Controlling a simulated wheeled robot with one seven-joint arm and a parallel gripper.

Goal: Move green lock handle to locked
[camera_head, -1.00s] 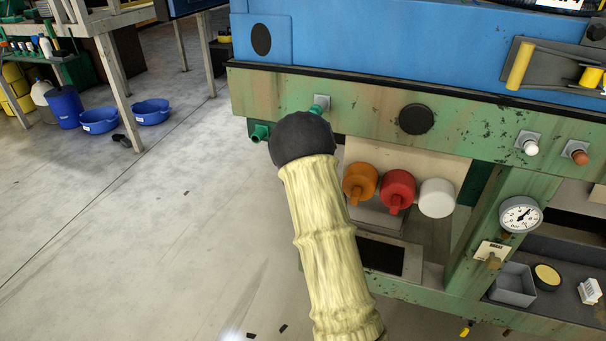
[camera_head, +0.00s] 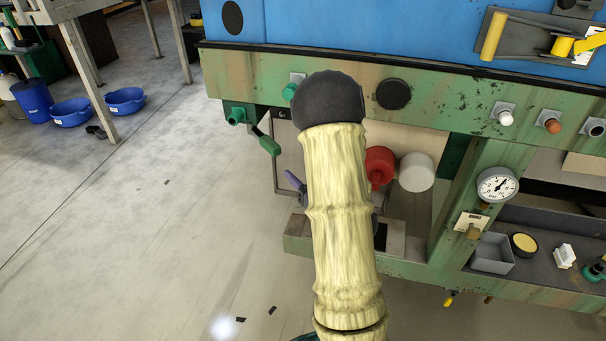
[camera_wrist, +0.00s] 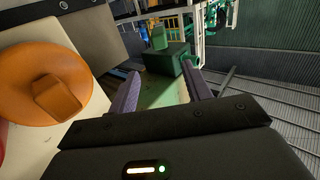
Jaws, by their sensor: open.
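A green lever (camera_head: 268,141), which looks like the lock handle, hangs below the left end of the bench's front rail in the head view. In the wrist view a green block with a lighter green piece on top (camera_wrist: 160,38) shows beyond the fingers; I cannot tell surely that it is the same handle. My gripper (camera_wrist: 162,78) is open, with purple fingers apart and nothing seen between the tips. In the head view one purple finger (camera_head: 294,181) shows left of my arm, below the lever and apart from it in the picture. My sleeved arm hides the rest of the gripper.
An orange round knob (camera_wrist: 40,85) is close on the left in the wrist view. The red knob (camera_head: 379,166) and white knob (camera_head: 416,172) are right of my arm. The green rail (camera_head: 450,105) runs above. Open floor (camera_head: 130,230) lies to the left.

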